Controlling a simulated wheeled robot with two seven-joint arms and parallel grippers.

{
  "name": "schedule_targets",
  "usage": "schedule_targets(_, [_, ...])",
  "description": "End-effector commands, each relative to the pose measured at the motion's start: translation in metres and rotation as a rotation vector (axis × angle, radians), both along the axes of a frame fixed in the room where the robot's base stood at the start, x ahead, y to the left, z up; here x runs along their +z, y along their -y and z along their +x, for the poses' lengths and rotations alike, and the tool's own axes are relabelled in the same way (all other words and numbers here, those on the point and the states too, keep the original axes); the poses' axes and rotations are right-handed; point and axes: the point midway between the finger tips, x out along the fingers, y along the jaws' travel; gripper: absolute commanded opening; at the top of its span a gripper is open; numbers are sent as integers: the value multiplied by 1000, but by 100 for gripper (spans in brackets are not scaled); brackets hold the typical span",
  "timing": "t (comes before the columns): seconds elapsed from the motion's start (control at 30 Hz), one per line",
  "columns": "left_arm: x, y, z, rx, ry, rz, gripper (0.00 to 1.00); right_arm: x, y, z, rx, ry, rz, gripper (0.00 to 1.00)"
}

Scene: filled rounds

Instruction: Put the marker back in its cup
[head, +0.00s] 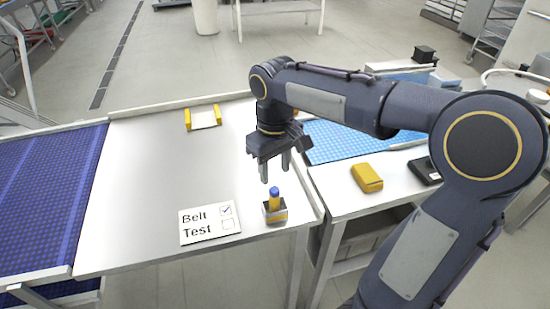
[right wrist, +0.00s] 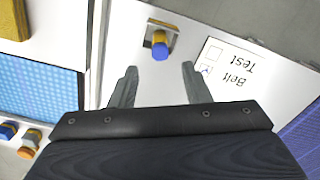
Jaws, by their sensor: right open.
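The marker (head: 274,197), yellow with a blue end, stands about upright in a small cup (head: 275,213) near the table's front right corner. The cup has a dark rim and a pale and yellow front. My right gripper (head: 275,173) is open and empty just above and behind the marker, apart from it. In the right wrist view the marker's blue end (right wrist: 160,50) shows beyond the two spread fingertips (right wrist: 160,68), with the cup (right wrist: 163,34) around it. The marker's lower part is hidden in the cup. My left gripper is out of view.
A white card (head: 196,236) reading "Belt" with a ticked box and "Test" with an empty box lies left of the cup. A yellow block (head: 367,177) and black device (head: 424,171) lie on the right-hand table. A blue belt (head: 45,190) is at left. The middle table is mostly clear.

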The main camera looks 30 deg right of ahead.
Motion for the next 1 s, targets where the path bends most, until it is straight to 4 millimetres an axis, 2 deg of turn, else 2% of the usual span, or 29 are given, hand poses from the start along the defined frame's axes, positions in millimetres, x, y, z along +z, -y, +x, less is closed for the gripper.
schedule_targets(0.1, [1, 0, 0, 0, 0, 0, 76, 15, 0, 0, 0, 1, 0, 43])
schedule_targets(0.23, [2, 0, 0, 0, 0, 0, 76, 23, 1, -6, -6, 11, 11, 43])
schedule_targets(0.37, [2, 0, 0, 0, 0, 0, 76, 22, 2, -38, -42, 76, 79, 43])
schedule_targets(0.5, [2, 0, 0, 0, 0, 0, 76, 8, -6, -93, -117, 198, 200, 43])
schedule_targets(0.6, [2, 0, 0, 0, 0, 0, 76, -7, -17, -126, -180, 289, 281, 43])
schedule_targets(0.7, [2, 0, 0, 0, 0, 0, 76, -23, -28, -149, -236, 364, 344, 43])
schedule_targets(0.83, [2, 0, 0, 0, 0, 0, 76, -37, -38, -165, -282, 425, 391, 43])
schedule_targets(1.0, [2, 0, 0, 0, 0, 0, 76, -43, -42, -169, -299, 444, 406, 43])
